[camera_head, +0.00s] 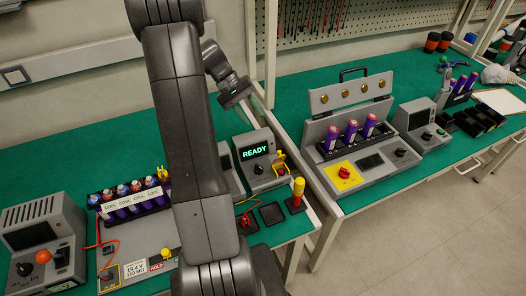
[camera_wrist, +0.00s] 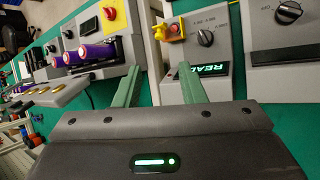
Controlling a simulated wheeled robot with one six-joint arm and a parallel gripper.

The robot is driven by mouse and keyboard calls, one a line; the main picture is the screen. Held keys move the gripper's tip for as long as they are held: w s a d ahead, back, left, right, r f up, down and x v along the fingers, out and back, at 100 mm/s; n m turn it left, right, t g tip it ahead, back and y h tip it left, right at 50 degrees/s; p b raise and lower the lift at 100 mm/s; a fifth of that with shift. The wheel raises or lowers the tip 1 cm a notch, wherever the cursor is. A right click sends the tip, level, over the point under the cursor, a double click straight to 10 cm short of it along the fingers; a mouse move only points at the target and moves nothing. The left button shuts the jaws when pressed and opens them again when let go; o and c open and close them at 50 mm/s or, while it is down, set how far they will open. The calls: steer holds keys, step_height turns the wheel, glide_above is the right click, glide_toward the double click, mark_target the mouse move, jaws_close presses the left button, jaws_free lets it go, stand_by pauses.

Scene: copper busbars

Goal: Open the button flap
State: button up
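The yellow button flap (camera_head: 279,157) is on the front panel of the grey box with the lit READY screen (camera_head: 255,150). In the wrist view the flap (camera_wrist: 161,33) shows with some red beside it. It is too small to tell how far it stands open. My gripper (camera_head: 237,100) is above and behind the READY box in the head view. In the wrist view my gripper (camera_wrist: 158,82) has its two green fingers well apart with nothing between them. One finger overlaps the READY box in that view, and I see no contact with the flap.
A black knob (camera_wrist: 205,38) sits beside the flap. A yellow-handled tool (camera_head: 298,188) stands in front of the READY box. To the right, an open case (camera_head: 330,97) holds purple cells, with a red knob on a yellow plate (camera_head: 344,172). My arm hides part of the left bench.

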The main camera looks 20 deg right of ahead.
steer(key=p+x, duration=0.2)
steer(key=x, duration=1.1)
steer(key=shift+d+f+n+t, duration=0.25)
steer(key=shift+d+n+t, duration=0.05)
steer(key=shift+s, duration=0.1)
jaws_close()
